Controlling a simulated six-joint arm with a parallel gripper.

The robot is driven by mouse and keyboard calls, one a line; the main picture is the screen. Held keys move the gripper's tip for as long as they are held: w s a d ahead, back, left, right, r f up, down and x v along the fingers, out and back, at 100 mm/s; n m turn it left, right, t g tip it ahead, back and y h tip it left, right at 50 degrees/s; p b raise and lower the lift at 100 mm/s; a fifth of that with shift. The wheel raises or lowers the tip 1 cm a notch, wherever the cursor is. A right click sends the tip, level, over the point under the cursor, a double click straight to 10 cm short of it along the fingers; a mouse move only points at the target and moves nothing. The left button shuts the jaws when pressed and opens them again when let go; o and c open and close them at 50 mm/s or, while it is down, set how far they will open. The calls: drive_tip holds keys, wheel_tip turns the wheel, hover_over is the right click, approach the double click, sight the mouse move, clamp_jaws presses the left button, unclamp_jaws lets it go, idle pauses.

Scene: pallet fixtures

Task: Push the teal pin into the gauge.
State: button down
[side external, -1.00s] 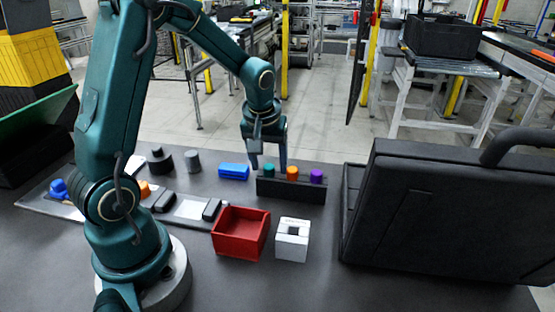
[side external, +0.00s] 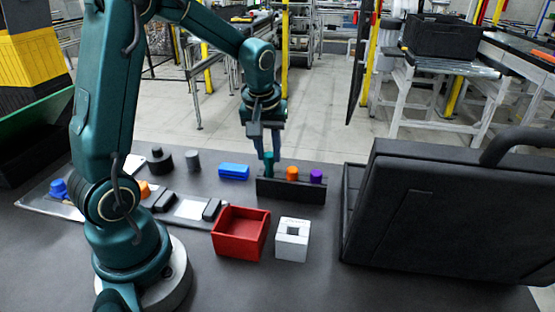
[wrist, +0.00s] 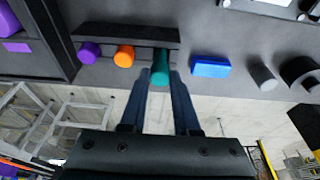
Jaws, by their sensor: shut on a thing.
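The teal pin (side external: 268,161) is at the left end of the dark rack (side external: 291,190). My gripper (side external: 271,162) points down over it and is shut on it. In the wrist view the teal pin (wrist: 160,68) is between the two fingers of my gripper (wrist: 161,80), with its far end at the rack (wrist: 125,36). I cannot tell whether the pin's lower end is still in the rack. The gauge appears to be the white block (side external: 292,240) with a square dark hole in its top, standing in front of the rack, apart from my gripper.
An orange pin (side external: 292,173) and a purple pin (side external: 316,176) stand in the rack beside the teal one. A red open box (side external: 240,233) stands left of the white block. A blue block (side external: 233,171) lies left of the rack. A large black case (side external: 450,210) fills the right.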

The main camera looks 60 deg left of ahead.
sight(266, 156)
wheel_tip(266, 156, up, 6)
drive_tip(key=shift+f, duration=0.1)
drive_tip(key=shift+r, duration=0.35)
drive_tip(key=shift+s+r+n, duration=0.1)
drive_tip(key=shift+s+n, duration=0.15)
drive_tip(key=shift+n, duration=0.25)
drive_tip(key=s+d+r+m, duration=0.1)
drive_tip(key=s+d, duration=0.1)
drive_tip(key=d, duration=0.6)
drive_tip(key=s+d, duration=0.3)
drive_tip(key=d, duration=0.5)
drive_tip(key=shift+w+d+f, duration=0.1)
drive_tip(key=shift+f, duration=1.25)
drive_tip(key=shift+w+f, duration=0.1)
drive_tip(key=shift+f, duration=1.2)
drive_tip(key=shift+f, duration=1.2)
